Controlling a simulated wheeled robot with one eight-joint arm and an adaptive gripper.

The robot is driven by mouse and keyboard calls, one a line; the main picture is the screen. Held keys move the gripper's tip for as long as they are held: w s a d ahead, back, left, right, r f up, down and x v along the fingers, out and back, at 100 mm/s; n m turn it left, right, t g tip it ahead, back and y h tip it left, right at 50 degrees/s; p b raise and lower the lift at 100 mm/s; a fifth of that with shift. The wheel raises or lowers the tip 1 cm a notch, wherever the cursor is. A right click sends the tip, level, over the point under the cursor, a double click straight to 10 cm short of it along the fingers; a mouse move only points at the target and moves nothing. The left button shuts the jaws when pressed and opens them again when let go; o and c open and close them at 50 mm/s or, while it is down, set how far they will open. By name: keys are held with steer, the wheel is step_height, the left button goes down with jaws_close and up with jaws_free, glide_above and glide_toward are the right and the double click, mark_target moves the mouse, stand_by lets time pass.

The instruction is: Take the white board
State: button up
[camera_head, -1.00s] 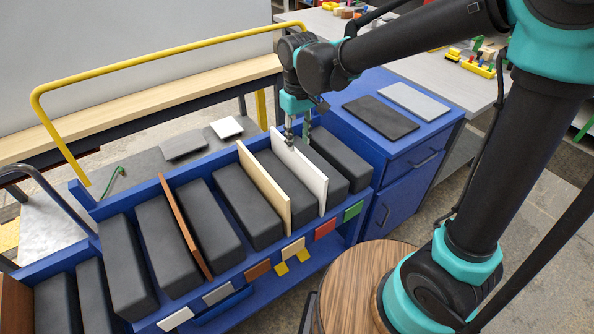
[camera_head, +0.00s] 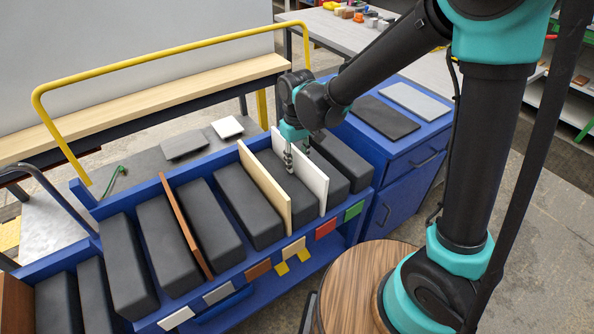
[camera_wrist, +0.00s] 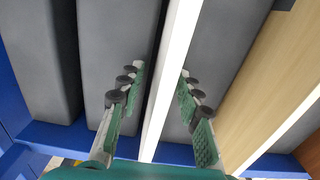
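The white board (camera_head: 316,183) stands upright between dark grey padded blocks in the blue rack, towards its right end. It also shows edge-on in the wrist view (camera_wrist: 172,75). My gripper (camera_head: 297,156) is over the board's upper edge. In the wrist view, the green-padded fingers of my gripper (camera_wrist: 160,105) are open, one on each side of the board. A visible gap separates each finger from the board.
A light wooden board (camera_head: 266,190) stands left of the white board, also seen in the wrist view (camera_wrist: 262,85). A brown board (camera_head: 185,225) is further left. Dark blocks (camera_head: 345,160) flank the boards. A blue cabinet (camera_head: 410,165) stands at the right.

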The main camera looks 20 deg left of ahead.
steer(key=shift+c, duration=0.3)
jaws_close()
steer(key=shift+r, duration=0.1)
